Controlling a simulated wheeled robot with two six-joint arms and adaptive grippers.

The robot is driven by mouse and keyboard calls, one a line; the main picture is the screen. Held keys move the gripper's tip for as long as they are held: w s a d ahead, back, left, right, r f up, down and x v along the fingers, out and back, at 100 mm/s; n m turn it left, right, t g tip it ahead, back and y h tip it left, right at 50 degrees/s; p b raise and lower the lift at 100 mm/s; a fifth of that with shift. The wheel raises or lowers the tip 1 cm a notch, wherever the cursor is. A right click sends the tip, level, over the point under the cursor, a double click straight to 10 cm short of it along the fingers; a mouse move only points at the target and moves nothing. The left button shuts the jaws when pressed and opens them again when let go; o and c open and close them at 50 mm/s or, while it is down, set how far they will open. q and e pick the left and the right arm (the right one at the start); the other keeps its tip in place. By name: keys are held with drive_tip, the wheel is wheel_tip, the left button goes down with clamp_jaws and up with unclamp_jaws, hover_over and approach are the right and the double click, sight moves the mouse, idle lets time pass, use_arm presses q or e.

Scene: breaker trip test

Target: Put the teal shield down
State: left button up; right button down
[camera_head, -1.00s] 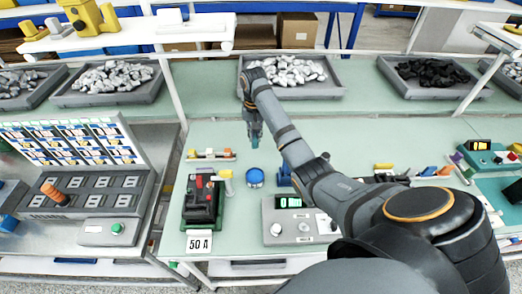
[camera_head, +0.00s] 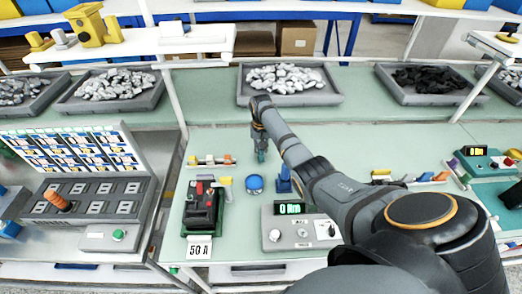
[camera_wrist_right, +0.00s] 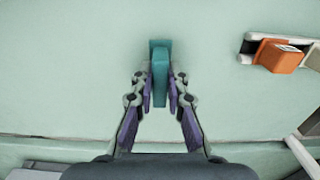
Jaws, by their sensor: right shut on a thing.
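The teal shield (camera_wrist_right: 159,68) is a small narrow block. In the right wrist view it stands between the two purple-padded fingertips of my right gripper (camera_wrist_right: 160,92), which is shut on it. In the head view the right gripper (camera_head: 261,143) points down over the pale green bench, with the teal shield (camera_head: 262,156) at its tips. I cannot tell whether the shield touches the bench. My left gripper is not in view.
A rack with coloured pieces (camera_head: 211,161) lies left of the gripper. A blue round object (camera_head: 255,184), a breaker stand (camera_head: 202,208) marked 50 A and a meter box (camera_head: 300,226) are nearer. A grey tray (camera_head: 290,101) of pale parts stands behind.

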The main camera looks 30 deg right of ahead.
sight(261, 150)
drive_tip(key=shift+f, duration=0.1)
drive_tip(key=c, duration=1.3)
unclamp_jaws()
drive_tip(key=shift+c, duration=0.2)
wheel_tip(261, 150, up, 12)
drive_tip(key=b, duration=0.1)
drive_tip(key=shift+s, duration=0.1)
